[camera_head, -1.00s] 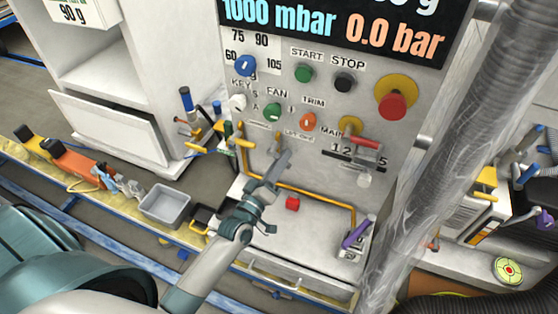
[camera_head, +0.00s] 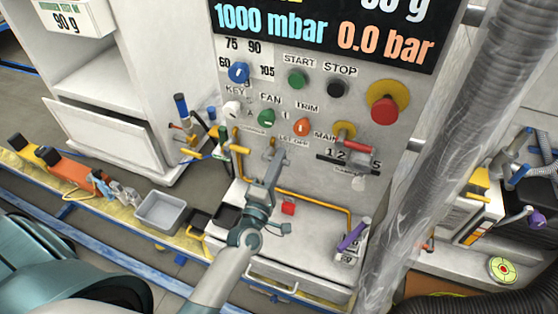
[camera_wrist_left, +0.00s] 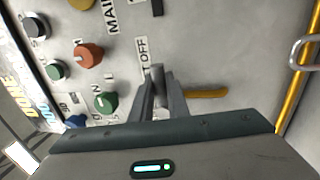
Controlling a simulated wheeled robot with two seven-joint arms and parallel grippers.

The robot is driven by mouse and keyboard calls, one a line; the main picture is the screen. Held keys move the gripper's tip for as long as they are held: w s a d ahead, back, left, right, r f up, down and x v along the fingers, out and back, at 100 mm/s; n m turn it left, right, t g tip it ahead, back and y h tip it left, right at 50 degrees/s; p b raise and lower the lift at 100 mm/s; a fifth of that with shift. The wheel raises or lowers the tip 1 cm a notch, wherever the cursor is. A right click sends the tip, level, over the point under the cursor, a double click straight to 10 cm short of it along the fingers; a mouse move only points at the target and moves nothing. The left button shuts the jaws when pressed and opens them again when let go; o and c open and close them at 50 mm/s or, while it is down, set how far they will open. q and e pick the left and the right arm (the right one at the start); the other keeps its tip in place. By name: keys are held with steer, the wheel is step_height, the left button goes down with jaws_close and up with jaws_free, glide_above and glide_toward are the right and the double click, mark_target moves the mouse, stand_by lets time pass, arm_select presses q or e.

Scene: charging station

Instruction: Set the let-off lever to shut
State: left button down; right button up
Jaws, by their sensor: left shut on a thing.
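The let-off lever (camera_head: 272,143) is on the grey panel, beside the let-off label (camera_head: 294,142), and is mostly hidden by my left gripper in the head view. In the left wrist view its yellow handle (camera_wrist_left: 208,93) sticks out to the right past the fingers, which is downward on the panel. My left gripper (camera_head: 273,163) is at the lever. In the left wrist view the fingers (camera_wrist_left: 158,88) are close together and shut on the lever, with the gripped part hidden between them. My right gripper is not in view.
Close by are the orange trim knob (camera_head: 302,127), green fan knob (camera_head: 266,118) and another yellow lever (camera_head: 239,148). A red-handled main valve (camera_head: 355,138) is to the right.

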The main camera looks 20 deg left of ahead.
arm_select(q)
steer(key=shift+r, duration=0.1)
steer(key=c, duration=1.7)
jaws_free()
steer(key=shift+a, duration=0.1)
steer(key=shift+s+d+f+b, duration=0.2)
steer(key=shift+s+f+b, duration=0.6)
steer(key=shift+s, duration=2.05)
steer(key=shift+s+d+f+b, duration=0.25)
steer(key=shift+s+b, duration=0.95)
steer(key=shift+s, duration=1.6)
steer(key=shift+s+d+f+b, duration=0.1)
steer(key=shift+s+f+b, duration=0.75)
steer(key=shift+s, duration=2)
steer(key=shift+r, duration=0.1)
